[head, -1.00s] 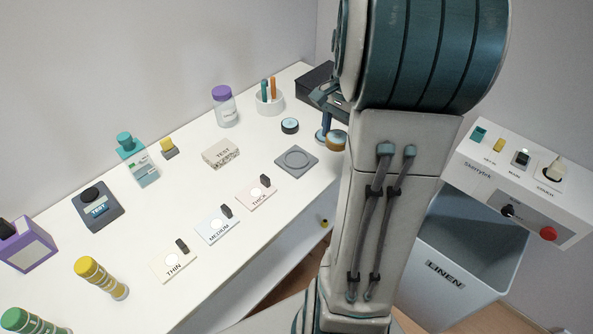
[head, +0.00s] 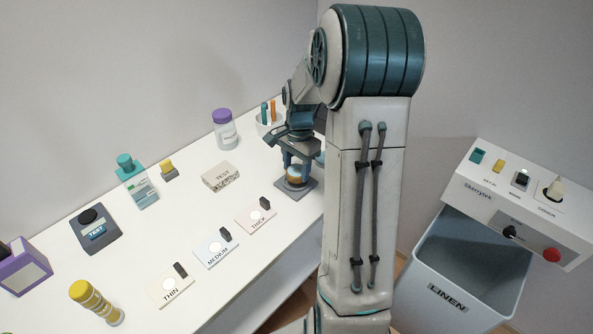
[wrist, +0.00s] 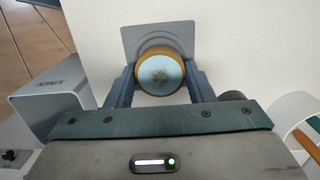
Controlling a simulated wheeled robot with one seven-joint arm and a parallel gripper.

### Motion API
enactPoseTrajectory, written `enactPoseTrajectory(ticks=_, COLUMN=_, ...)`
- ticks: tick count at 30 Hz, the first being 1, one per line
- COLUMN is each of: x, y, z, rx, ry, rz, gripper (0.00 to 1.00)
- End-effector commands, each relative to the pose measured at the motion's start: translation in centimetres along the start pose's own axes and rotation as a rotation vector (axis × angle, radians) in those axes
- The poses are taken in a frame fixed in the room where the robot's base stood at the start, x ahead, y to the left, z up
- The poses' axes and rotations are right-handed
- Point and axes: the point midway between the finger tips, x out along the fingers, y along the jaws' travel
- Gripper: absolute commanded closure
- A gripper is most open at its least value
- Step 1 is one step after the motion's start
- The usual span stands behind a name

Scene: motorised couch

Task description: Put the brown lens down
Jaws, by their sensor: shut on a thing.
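The brown lens (head: 294,182) is a short disc with a brown rim, and its pale blue face shows in the wrist view (wrist: 160,75). My gripper (head: 297,166) is shut on the lens from both sides, with a blue finger against each side of the rim in the wrist view (wrist: 159,85). The lens is upright over the grey square pad (head: 312,185), which also shows behind it in the wrist view (wrist: 131,35). I cannot tell whether the lens touches the pad.
THIN (head: 162,292), MEDIUM (head: 207,255) and THICK (head: 250,221) cards lie left of the pad. A pen cup (head: 264,124) is partly hidden behind my gripper. The LINEN bin (head: 440,270) stands at right.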

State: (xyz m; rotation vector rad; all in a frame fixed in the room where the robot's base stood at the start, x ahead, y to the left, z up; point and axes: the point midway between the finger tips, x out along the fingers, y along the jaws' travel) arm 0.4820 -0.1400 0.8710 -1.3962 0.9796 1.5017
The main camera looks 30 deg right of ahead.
Motion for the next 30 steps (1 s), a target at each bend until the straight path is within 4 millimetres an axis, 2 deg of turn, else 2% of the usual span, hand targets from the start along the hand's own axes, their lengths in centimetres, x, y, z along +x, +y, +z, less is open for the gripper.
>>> enactPoseTrajectory(ticks=1, x=0.8, y=0.0, z=0.0, rx=0.0, ry=-0.002, rz=0.002, gripper=0.79)
enactPoseTrajectory(ticks=4, x=1.6, y=0.0, z=-0.1, rx=-0.002, ry=0.0, rz=0.001, gripper=0.79)
enactPoseTrajectory(ticks=15, x=2.1, y=0.0, z=-0.1, rx=-0.002, ry=0.001, rz=0.0, gripper=0.79)
enactPoseTrajectory(ticks=16, x=2.1, y=0.0, z=-0.2, rx=-0.002, ry=0.0, rz=0.0, gripper=0.49)
enactPoseTrajectory(ticks=18, x=2.0, y=0.0, z=-0.2, rx=-0.002, ry=0.0, rz=0.0, gripper=0.3)
enactPoseTrajectory(ticks=26, x=2.0, y=0.0, z=-0.2, rx=-0.001, ry=0.0, rz=0.0, gripper=0.3)
enactPoseTrajectory(ticks=30, x=1.2, y=0.0, z=-0.2, rx=-0.001, ry=0.002, rz=-0.002, gripper=0.3)
